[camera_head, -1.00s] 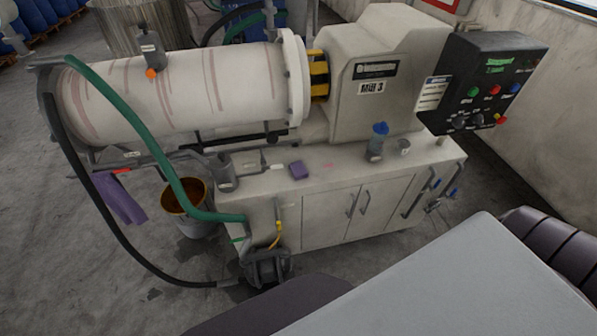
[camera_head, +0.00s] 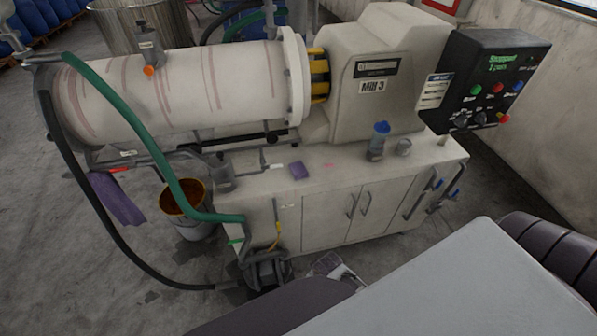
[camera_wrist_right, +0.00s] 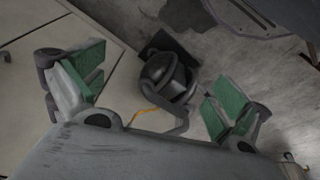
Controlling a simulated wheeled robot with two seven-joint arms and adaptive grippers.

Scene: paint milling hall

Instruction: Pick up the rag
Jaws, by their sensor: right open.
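The rag seems to be the purple cloth (camera_head: 117,198) hanging from a rail below the left part of the mill drum in the head view. My right gripper (camera_head: 335,268) shows partly in front of the cabinet, low and well to the right of the hanging cloth. In the right wrist view it (camera_wrist_right: 160,85) is open and empty, its green pads apart, with the pump beyond. My left gripper is not in view.
A pump (camera_head: 266,268) stands on the floor by the cabinet (camera_head: 320,222); it also shows in the wrist view (camera_wrist_right: 166,76). A green hose (camera_head: 150,140) and a black hose (camera_head: 85,185) loop around the cloth. A bucket (camera_head: 195,232) stands right of it. A cup (camera_head: 378,140) stands on the cabinet.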

